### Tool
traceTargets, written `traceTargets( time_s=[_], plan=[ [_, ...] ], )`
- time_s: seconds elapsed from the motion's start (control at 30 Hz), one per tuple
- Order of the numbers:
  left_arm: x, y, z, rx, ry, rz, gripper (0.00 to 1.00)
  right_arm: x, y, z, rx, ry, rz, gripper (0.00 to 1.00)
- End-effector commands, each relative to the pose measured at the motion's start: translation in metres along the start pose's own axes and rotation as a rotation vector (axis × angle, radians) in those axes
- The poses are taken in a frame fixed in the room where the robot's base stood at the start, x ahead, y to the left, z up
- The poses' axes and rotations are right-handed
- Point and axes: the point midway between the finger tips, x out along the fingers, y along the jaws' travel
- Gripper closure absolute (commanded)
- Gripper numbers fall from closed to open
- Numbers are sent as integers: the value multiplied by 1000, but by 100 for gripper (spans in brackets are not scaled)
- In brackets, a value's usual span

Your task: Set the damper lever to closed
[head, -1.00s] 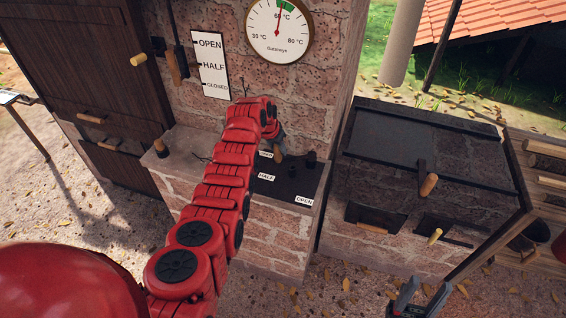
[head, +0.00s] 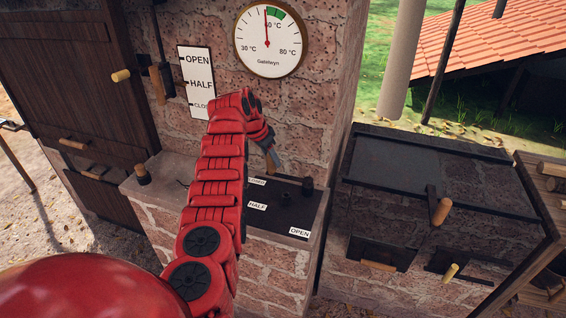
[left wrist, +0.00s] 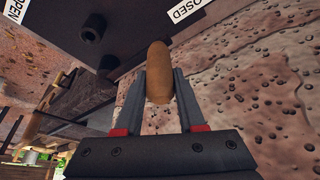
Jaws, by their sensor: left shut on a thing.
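The damper lever has a rounded wooden handle (left wrist: 158,70). My left gripper (left wrist: 160,88) is shut on it, one finger on each side, in the left wrist view. In the head view the left gripper (head: 272,158) is above the black damper plate (head: 282,217) on the brick ledge, at its back left by the CLOSED label (head: 257,181). The HALF label (head: 257,206) and OPEN label (head: 299,232) run toward the front right. The wrist view also shows the CLOSED label (left wrist: 190,8) beside the handle. My arm hides part of the plate and ledge. My right gripper is out of view.
A second lever with a wooden knob (head: 157,84) hangs on the wall beside an OPEN/HALF/CLOSED sign (head: 197,84). A round thermometer (head: 270,40) is above. Dark pegs (head: 307,185) stand on the plate. A brick firebox (head: 435,190) with handles is at right.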

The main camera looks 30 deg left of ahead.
Motion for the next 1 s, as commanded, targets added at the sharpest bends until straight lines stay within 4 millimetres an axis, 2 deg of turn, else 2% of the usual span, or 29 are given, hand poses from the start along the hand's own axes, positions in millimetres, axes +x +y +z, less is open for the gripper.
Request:
traceTargets(
  time_s=[0.43,0.47,0.6,1.0],
  plan=[
    [-2,-4,3,-7,1,-5,100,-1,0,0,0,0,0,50],
    [-2,-4,3,-7,0,-5,56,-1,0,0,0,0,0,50],
    [-2,-4,3,-6,0,-5,31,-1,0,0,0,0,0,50],
    [-6,-4,2,-5,2,-6,31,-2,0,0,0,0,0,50]
  ],
)
